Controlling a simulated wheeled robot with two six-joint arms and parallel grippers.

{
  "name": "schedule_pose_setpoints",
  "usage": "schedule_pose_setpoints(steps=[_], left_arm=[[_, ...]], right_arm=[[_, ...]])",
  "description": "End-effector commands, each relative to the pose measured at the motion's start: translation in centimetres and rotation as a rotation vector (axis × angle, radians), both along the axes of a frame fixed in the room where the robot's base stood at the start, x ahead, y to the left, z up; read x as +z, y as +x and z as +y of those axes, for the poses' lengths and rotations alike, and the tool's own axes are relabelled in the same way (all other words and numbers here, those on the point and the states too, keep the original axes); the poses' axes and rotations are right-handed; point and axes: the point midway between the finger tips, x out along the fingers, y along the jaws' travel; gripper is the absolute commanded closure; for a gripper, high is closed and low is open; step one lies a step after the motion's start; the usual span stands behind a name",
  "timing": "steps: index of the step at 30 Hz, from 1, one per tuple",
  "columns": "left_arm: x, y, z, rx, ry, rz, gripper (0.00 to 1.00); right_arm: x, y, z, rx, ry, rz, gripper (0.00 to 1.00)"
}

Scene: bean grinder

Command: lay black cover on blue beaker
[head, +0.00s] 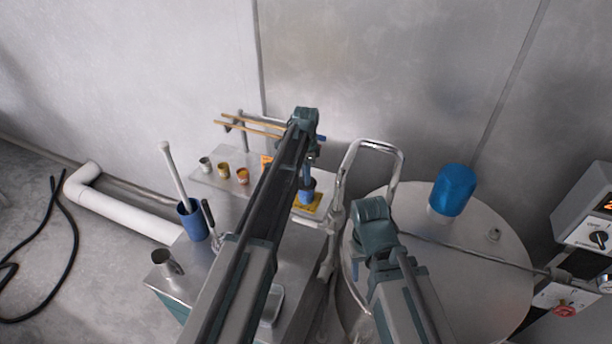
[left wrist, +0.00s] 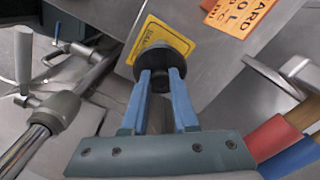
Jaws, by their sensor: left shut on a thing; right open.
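My left gripper (head: 309,170) points down at the far end of the steel stand. In the left wrist view its two blue fingers (left wrist: 164,88) are shut on the knob of the black cover (left wrist: 150,70). The cover is a dark round disc, seen from above. In the head view the blue beaker (head: 306,197) stands on a yellow label, directly under the left gripper. The cover is at the beaker's top; I cannot tell whether it rests fully on the rim. In the left wrist view the cover mostly hides the beaker. My right gripper (head: 358,268) is mostly hidden under its wrist.
A blue container (head: 190,222) with a pale rod stands nearer, beside a steel cup (head: 166,263). A bent metal handle (head: 372,147) rises to the right. A blue cylinder (head: 455,188) stands on the round lid (head: 480,275).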

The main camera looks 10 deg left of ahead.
Motion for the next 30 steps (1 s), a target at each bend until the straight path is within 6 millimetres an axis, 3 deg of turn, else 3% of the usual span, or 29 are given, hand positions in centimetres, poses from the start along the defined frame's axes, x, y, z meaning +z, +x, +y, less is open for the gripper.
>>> schedule_pose_setpoints(steps=[4, 5, 10, 22, 30], left_arm=[[-0.3, 0.0, 0.0, 0.0, 0.0, 0.0, 1.0], [-0.2, 0.0, 0.0, 0.0, 0.0, 0.0, 0.68], [-0.2, 0.0, 0.0, 0.0, 0.0, 0.0, 0.38], [0.1, 0.0, 0.0, 0.0, 0.0, 0.0, 0.38], [2.3, 0.0, 0.0, 0.0, 0.0, 0.0, 0.38]], right_arm=[[-0.3, 0.0, 0.0, 0.0, 0.0, 0.0, 0.5], [-0.2, 0.0, 0.0, 0.0, 0.0, 0.0, 0.5], [-0.2, 0.0, 0.0, 0.0, 0.0, 0.0, 0.5], [0.1, 0.0, 0.0, 0.0, 0.0, 0.0, 0.5], [2.3, 0.0, 0.0, 0.001, 0.0, 0.001, 0.5]])
